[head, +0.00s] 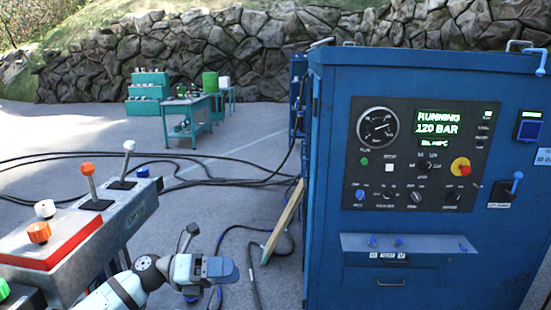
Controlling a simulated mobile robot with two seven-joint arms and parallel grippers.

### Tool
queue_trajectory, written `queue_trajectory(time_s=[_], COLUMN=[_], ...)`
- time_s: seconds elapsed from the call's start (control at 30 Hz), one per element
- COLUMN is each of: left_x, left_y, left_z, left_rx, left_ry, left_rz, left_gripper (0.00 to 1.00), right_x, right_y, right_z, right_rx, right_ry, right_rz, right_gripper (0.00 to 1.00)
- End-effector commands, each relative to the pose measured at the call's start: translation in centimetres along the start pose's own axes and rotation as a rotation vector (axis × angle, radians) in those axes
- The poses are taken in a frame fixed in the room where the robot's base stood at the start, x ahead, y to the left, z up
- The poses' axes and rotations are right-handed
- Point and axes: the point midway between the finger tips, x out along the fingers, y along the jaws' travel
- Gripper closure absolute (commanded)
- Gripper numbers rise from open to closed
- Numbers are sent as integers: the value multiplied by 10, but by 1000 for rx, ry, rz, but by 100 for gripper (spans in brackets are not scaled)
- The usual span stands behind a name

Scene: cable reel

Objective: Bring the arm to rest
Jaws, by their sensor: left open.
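My left arm comes in from the bottom left in the head view. Its left gripper (220,274) is low in the picture, between the grey control console and the blue cabinet. It is open, and I see nothing between its fingers. The gap between the fingers is hard to make out at this angle. My right gripper is out of view.
The grey console (138,217) at the left carries levers and buttons. The large blue cabinet (330,200) at the right has a lit panel reading "RUNNING 120 BAR". A green workbench (190,104) stands far back.

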Motion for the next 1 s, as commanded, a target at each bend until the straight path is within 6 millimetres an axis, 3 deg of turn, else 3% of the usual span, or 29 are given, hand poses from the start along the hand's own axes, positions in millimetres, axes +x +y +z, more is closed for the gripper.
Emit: queue_trajectory(time_s=[0.03, 0.17, 0.37, 0.47, 0.6, 0.8, 0.9, 1.0], left_x=[6, 5, -22, -42, -73, -105, -114, -118], left_y=[4, 15, 51, 73, 99, 110, 108, 105], left_z=[-15, -41, -96, -138, -214, -329, -366, -386], left_rx=[-110, -393, -874, -1124, -1482, -1908, -2034, -2101], left_ry=[-99, -362, -766, -966, -1241, -1561, -1654, -1703], left_rz=[-47, -137, -211, -222, -209, -158, -135, -121], left_gripper=[31, 31, 31, 31, 31, 31, 31, 31], right_x=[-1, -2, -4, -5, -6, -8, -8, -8], right_y=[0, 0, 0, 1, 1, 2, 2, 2], right_z=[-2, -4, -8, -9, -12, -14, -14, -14], right_rx=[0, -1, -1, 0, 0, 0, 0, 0], right_ry=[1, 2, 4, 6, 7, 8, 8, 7], right_rz=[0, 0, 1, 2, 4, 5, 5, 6], right_gripper=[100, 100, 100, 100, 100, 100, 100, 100])
